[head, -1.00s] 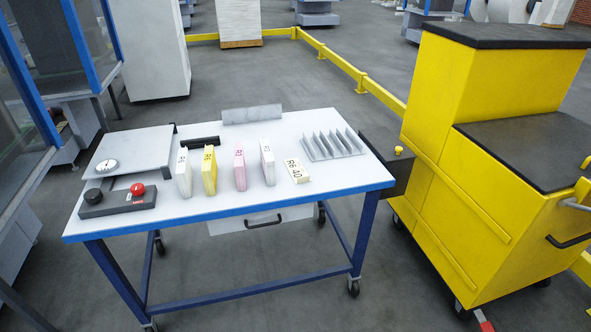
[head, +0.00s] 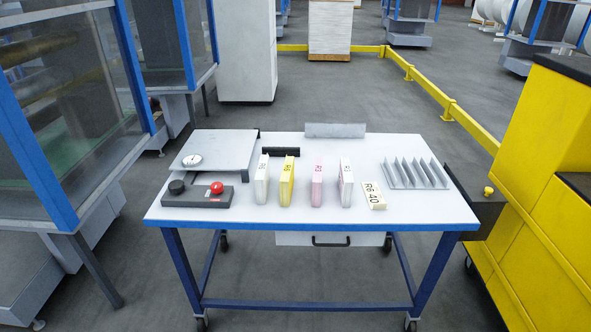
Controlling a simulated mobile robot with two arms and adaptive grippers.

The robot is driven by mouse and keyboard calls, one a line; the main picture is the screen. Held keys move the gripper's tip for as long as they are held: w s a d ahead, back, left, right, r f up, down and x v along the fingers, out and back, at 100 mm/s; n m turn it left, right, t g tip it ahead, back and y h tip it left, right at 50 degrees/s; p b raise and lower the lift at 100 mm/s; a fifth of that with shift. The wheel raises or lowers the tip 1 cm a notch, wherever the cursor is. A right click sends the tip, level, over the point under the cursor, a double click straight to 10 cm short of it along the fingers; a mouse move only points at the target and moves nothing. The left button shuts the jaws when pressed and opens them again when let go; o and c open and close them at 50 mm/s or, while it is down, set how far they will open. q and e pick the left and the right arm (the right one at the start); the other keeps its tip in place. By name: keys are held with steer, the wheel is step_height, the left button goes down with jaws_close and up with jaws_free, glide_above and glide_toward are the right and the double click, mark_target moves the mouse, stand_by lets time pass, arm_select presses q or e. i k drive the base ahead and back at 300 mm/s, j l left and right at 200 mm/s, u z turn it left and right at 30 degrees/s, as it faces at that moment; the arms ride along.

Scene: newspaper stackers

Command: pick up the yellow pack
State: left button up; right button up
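The yellow pack (head: 287,182) stands upright on the white table (head: 240,213) with the blue front edge. A white pack (head: 262,180) stands close on its left and a pink pack (head: 317,187) on its right. Another white pack (head: 345,183) stands further right. All are apart from one another, with narrow gaps. Neither of my grippers shows in the head view.
A control box with a red button (head: 217,188) and a grey plate with a dial (head: 215,152) are at the table's left. A label plate (head: 374,196) and a finned rack (head: 414,174) are at the right. A yellow cabinet (head: 545,180) stands beyond the right end.

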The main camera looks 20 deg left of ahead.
mark_target(287, 179)
steer(key=i+j, duration=0.15)
steer(key=j, duration=0.25)
steer(key=i+j, duration=0.15)
steer(key=j, duration=0.25)
steer(key=i+j, duration=0.15)
steer(key=j, duration=0.2)
